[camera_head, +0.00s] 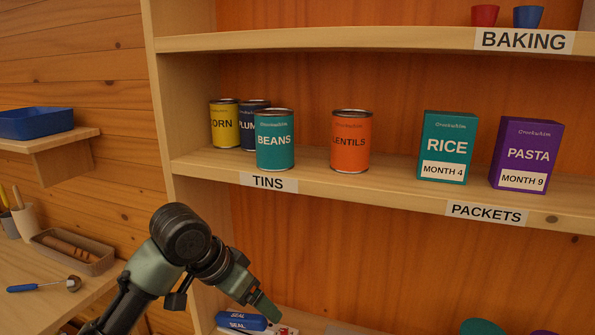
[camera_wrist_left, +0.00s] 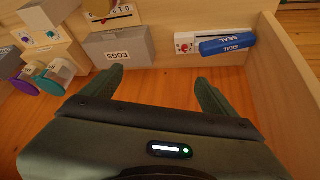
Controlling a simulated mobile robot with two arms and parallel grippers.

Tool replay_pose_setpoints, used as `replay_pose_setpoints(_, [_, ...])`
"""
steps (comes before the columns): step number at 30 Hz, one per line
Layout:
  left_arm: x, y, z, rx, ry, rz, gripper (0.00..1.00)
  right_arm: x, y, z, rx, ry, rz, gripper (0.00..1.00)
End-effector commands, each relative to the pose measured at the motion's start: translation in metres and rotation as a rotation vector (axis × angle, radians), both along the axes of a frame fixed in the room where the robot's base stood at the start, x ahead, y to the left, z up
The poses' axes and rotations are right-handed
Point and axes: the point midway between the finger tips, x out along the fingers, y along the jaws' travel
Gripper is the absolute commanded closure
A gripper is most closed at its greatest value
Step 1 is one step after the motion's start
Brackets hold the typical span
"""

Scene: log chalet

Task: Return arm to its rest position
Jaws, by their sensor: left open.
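My left arm comes in from the lower left in the head view, and its gripper (camera_head: 262,304) is in front of the shelf unit, below the shelf with the tins. In the left wrist view the gripper (camera_wrist_left: 160,78) is open, with its two dark green fingers apart and nothing between them. The fingers point toward wooden boards and a grey box labelled EGGS (camera_wrist_left: 122,45). A blue SEAL item (camera_wrist_left: 228,44) is beyond the right finger. My right gripper is in neither view.
The tins shelf (camera_head: 305,172) holds corn, plum, beans (camera_head: 275,140) and lentils (camera_head: 351,140) tins, plus rice (camera_head: 446,148) and pasta (camera_head: 525,155) boxes. A workbench (camera_head: 45,305) with a tray (camera_head: 75,252) and scoop is at left. A side panel (camera_wrist_left: 285,80) stands right of the fingers.

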Motion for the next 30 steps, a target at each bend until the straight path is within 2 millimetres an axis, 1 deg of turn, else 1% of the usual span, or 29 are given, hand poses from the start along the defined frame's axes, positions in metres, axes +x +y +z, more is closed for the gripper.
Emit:
replay_pose_setpoints(1, [-0.012,-0.004,-0.029,-0.014,0.017,0.005,0.12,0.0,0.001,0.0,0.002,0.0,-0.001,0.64])
replay_pose_setpoints(2, [-0.018,-0.005,-0.042,-0.021,0.018,0.012,0.12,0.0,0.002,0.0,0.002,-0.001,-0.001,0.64])
replay_pose_setpoints(3, [-0.027,-0.006,-0.06,-0.03,0.023,0.023,0.12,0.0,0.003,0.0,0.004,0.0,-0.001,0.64])
replay_pose_setpoints(5, [-0.041,-0.006,-0.085,-0.042,0.029,0.046,0.12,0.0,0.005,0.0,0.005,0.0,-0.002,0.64])
replay_pose_setpoints(6, [-0.051,-0.005,-0.1,-0.049,0.032,0.062,0.12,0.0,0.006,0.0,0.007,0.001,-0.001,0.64])
replay_pose_setpoints(8, [-0.067,-0.002,-0.122,-0.057,0.038,0.09,0.12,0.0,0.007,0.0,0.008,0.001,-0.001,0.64])
replay_pose_setpoints(9, [-0.078,0.0,-0.137,-0.061,0.043,0.112,0.12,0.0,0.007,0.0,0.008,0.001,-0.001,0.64])
replay_pose_setpoints(11, [-0.097,0.005,-0.157,-0.063,0.052,0.147,0.12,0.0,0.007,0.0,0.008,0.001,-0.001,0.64])
replay_pose_setpoints(12, [-0.109,0.01,-0.169,-0.061,0.056,0.173,0.12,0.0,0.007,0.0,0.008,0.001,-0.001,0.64])
replay_pose_setpoints(14, [-0.13,0.018,-0.186,-0.056,0.065,0.214,0.12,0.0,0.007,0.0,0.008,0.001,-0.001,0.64])
replay_pose_setpoints(15, [-0.144,0.024,-0.196,-0.049,0.072,0.242,0.12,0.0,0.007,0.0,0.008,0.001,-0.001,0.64])
replay_pose_setpoints(18, [-0.178,0.042,-0.217,-0.022,0.086,0.311,0.12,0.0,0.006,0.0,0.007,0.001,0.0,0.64])
replay_pose_setpoints(21, [-0.207,0.059,-0.23,0.01,0.097,0.369,0.12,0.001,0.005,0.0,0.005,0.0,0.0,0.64])
replay_pose_setpoints(24, [-0.231,0.074,-0.239,0.044,0.108,0.412,0.12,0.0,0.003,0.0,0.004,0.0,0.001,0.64])
replay_pose_setpoints(30, [-0.271,0.099,-0.248,0.109,0.128,0.48,0.12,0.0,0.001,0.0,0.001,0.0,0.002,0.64])
